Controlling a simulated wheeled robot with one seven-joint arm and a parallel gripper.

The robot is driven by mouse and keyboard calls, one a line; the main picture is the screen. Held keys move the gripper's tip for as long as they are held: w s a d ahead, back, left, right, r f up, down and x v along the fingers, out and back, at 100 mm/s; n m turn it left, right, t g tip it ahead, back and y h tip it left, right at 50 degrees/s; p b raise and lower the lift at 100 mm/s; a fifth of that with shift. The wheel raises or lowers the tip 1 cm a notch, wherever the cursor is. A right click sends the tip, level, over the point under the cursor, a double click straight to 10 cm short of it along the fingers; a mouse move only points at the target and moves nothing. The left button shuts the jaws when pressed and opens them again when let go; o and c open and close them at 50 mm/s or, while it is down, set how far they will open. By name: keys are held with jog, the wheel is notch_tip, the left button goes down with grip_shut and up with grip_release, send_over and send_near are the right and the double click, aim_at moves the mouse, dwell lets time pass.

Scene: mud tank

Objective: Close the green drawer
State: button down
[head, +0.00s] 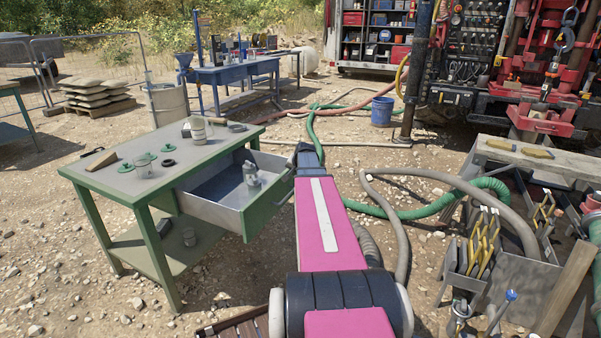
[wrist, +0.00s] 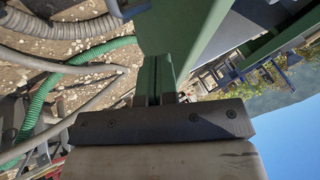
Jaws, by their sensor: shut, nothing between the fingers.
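The green drawer (head: 262,208) is pulled well out of the green-legged workbench (head: 160,205), with its green front facing right toward my arm. A small grey metal can or bottle (head: 250,174) stands inside it. My gripper (head: 306,150) is at the far end of my pink arm, just right of the drawer's far corner. In the wrist view, my gripper (wrist: 157,82) is shut with nothing held, its fingertips close against a green panel (wrist: 185,30) that looks like the drawer front. I cannot tell whether they touch.
The bench top holds a wood block (head: 101,161), several green and dark discs and a can (head: 198,127). Hoses (head: 405,214) lie on the gravel to the right. A grey rack with yellow-handled tools (head: 483,245) stands at lower right. A blue bucket (head: 382,111) stands farther back.

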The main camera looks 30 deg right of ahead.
jog(key=shift+w+a, duration=0.4)
jog(key=shift+w, duration=0.05)
jog(key=w+a, duration=0.9)
jog(key=w, duration=0.3)
jog(key=w+a, duration=1)
jog(key=w, duration=0.3)
jog(key=shift+a, duration=0.3)
